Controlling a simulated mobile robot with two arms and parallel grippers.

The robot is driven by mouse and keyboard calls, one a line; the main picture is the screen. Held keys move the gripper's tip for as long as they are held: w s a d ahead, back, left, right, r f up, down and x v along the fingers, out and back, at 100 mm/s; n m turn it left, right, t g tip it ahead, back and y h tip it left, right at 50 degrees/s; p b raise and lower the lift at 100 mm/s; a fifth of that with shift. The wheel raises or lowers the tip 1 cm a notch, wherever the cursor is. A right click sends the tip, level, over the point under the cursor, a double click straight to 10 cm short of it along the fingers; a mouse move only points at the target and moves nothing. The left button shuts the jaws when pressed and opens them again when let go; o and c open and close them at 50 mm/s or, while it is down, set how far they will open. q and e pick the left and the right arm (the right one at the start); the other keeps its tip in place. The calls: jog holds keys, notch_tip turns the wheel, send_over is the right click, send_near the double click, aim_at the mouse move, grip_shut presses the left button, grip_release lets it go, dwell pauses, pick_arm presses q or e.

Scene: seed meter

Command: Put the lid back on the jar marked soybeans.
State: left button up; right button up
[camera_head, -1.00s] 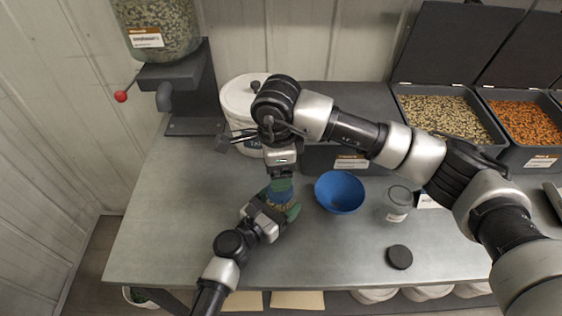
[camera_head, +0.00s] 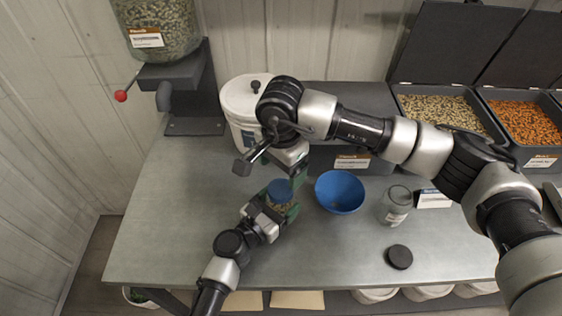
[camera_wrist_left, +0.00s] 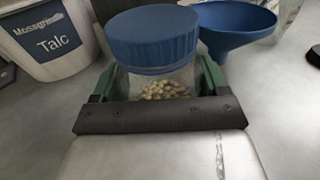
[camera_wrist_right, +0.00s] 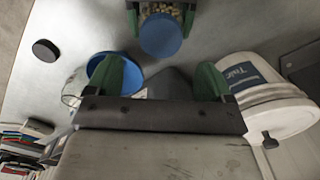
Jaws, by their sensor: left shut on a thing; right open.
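A clear jar (camera_wrist_left: 160,88) holding pale beans stands in my left gripper (camera_head: 281,207), which is shut around its sides. A blue lid (camera_wrist_left: 152,40) sits on top of the jar and looks level in the left wrist view. The lid also shows in the head view (camera_head: 280,190) and the right wrist view (camera_wrist_right: 160,35). No label is readable on this jar. My right gripper (camera_wrist_right: 164,82) is open and empty, apart from the lid, and tilted; its fingers are just behind and right of the jar in the head view.
A blue funnel (camera_head: 340,192) stands close right of the jar. Beyond it are a clear jar (camera_head: 395,207) and a dark round lid (camera_head: 399,257). A white talc bucket (camera_head: 243,110) stands behind. The left part of the bench (camera_head: 180,220) is clear.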

aim_at(281, 189)
notch_tip(281, 189, down, 7)
jog(key=shift+f, duration=0.1)
dwell(0.4)
jog(key=c, duration=0.9)
jog(key=m, duration=0.5)
jog(key=shift+c, duration=0.2)
jog(key=m, duration=0.7)
jog(key=o, duration=1.1)
notch_tip(281, 189, up, 12)
